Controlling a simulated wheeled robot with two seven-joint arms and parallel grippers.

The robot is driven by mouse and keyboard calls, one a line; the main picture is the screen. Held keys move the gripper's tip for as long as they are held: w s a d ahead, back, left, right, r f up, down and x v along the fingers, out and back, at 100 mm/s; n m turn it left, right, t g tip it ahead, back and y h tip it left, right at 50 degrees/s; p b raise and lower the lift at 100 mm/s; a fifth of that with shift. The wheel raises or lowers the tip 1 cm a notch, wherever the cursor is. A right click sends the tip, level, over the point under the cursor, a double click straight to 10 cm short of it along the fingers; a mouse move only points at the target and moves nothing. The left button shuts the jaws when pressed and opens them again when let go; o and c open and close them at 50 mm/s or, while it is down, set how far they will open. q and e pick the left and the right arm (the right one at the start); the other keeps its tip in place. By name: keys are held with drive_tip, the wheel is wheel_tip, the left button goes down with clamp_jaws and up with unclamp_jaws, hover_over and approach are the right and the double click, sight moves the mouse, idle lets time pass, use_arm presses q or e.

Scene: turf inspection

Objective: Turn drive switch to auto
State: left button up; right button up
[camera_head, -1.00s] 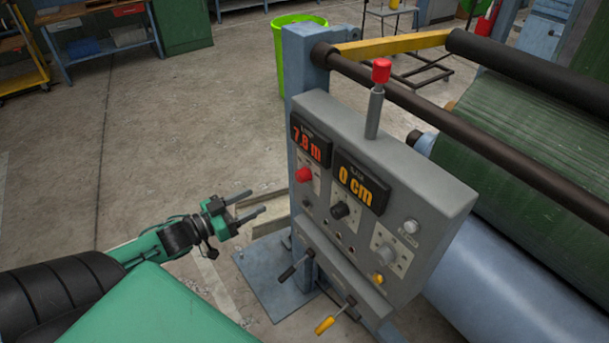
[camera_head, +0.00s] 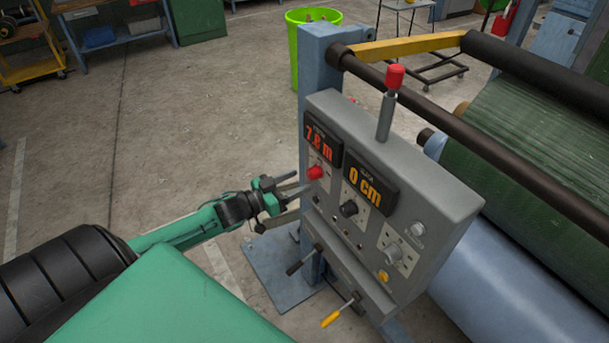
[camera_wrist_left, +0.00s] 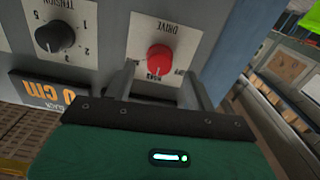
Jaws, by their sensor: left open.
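The drive switch is a round red knob (camera_head: 316,172) on the left part of the grey control panel (camera_head: 440,185). In the left wrist view the red knob (camera_wrist_left: 159,60) sits on a white plate marked DRIVE; its other markings are too small to read surely. My left gripper (camera_head: 293,190) is just left of the panel, close to the knob. In the wrist view its two open fingers (camera_wrist_left: 161,88) reach toward the plate, one on each side of the knob, with nothing gripped. I cannot tell whether they touch it. My right gripper is not in view.
A black tension knob (camera_wrist_left: 54,37) is beside the drive switch. The panel also bears displays of 7.8 m (camera_head: 323,147) and 0 cm (camera_head: 365,187), a red-topped lever (camera_head: 389,100) and a yellow-handled lever (camera_head: 338,312). A turf roll (camera_head: 540,150) lies behind; open floor is left.

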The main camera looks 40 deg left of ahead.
sight(309, 176)
use_arm(q)
drive_tip(key=x, duration=0.2)
drive_tip(key=shift+w+d+p, duration=0.1)
drive_tip(key=shift+w+p, duration=0.2)
drive_tip(key=shift+w, duration=0.05)
drive_tip(key=shift+w+d, duration=0.15)
drive_tip(key=shift+w, duration=0.15)
drive_tip(key=shift+c, duration=0.7)
drive_tip(key=c, duration=0.8)
